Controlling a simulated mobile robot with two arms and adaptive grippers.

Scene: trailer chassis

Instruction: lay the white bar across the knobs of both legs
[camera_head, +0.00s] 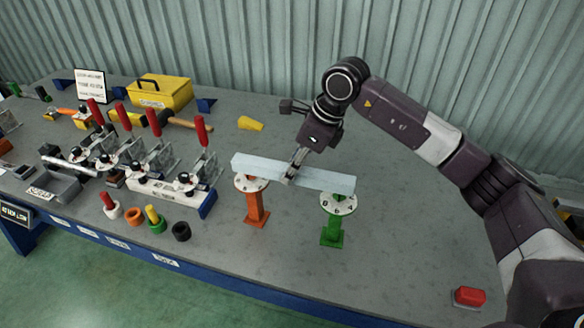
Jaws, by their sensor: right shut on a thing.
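The white bar (325,179) is a long pale block that runs from left to right over both legs. An orange leg (257,205) stands under its left part and a green leg (333,228) under its right end, each with a round white top plate. The bar looks to be at the level of the tops, but I cannot tell whether it rests on the knobs, which are mostly hidden. My right gripper (292,174) is shut on the bar near its middle, reaching down from above. My left gripper is not in view.
Red-handled toggle clamps (202,135) on a fixture stand left of the legs. A yellow toolbox (160,92) is at the back. Small coloured rings and pegs (155,218) lie in front. A red button (469,297) is at the right front.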

